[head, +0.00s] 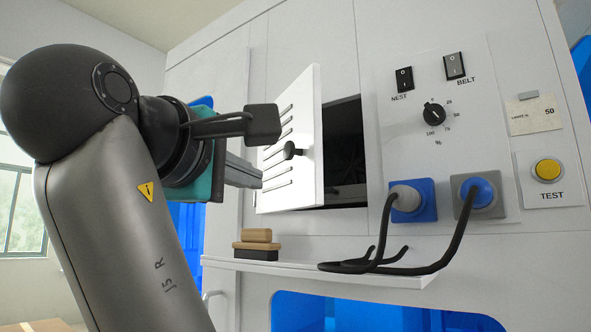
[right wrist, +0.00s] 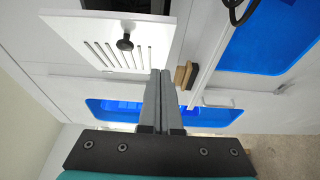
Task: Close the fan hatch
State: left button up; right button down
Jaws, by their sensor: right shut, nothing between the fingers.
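The fan hatch (head: 309,122) is a white door with slots and a black knob (head: 293,151). In the head view it stands open, swung out from a dark square opening (head: 345,150) in the white panel. The right wrist view shows the hatch (right wrist: 84,33) and its knob (right wrist: 125,43) too. My right gripper (head: 260,180) is shut and empty, its tips beside the lower outer part of the hatch. In the right wrist view its fingers (right wrist: 160,75) end near the hatch's slotted edge. I cannot tell if they touch it. My left gripper is not in view.
A white shelf (head: 300,268) below the hatch holds a wooden-topped brush (head: 256,240) and black cables (head: 375,265). The cables run to two plugs (head: 407,197) right of the opening. Switches, a dial (head: 434,113) and a yellow TEST button (head: 547,169) sit further right.

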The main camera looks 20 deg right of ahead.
aim_at(305, 192)
jog(key=w+d, duration=0.4)
jog(key=d, duration=0.1)
jog(key=w+d+p, duration=0.1)
jog(key=w+d, duration=0.2)
jog(key=shift+d, duration=0.15)
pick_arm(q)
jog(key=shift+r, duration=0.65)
